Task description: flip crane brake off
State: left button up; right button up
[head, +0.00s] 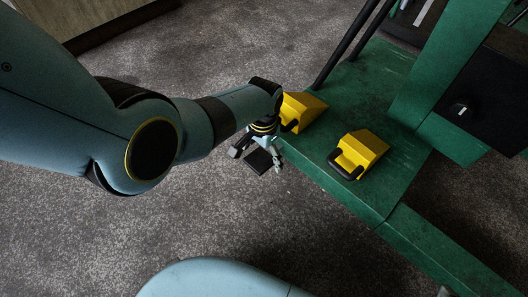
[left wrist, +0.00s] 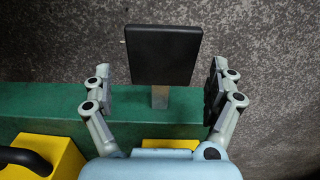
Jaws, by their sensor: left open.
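A flat black plate (left wrist: 162,55), which looks like the brake pedal, sits on a short metal stem (left wrist: 160,97) at the edge of the green crane frame (head: 345,189). It also shows in the head view (head: 259,163). My left gripper (head: 256,158) is open at the frame's edge. In the left wrist view its fingers (left wrist: 160,75) stand to the left and right of the plate, with a gap on both sides, and hold nothing. Whether the fingers are level with the plate in depth is hard to tell. My right gripper does not show.
Two yellow wedge-shaped blocks with black handles lie on the green frame: one (head: 306,108) close beside my left wrist, one (head: 363,149) further right. A green upright (head: 440,75) and black bars (head: 352,40) rise behind. Grey floor (head: 230,215) is clear in front.

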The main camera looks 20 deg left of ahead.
aim_at(263, 158)
pick_arm(q)
jog(key=shift+s+a, duration=0.1)
jog(key=shift+r, duration=0.2)
notch_tip(263, 158, up, 12)
jog(key=shift+f, duration=0.2)
dwell(0.3)
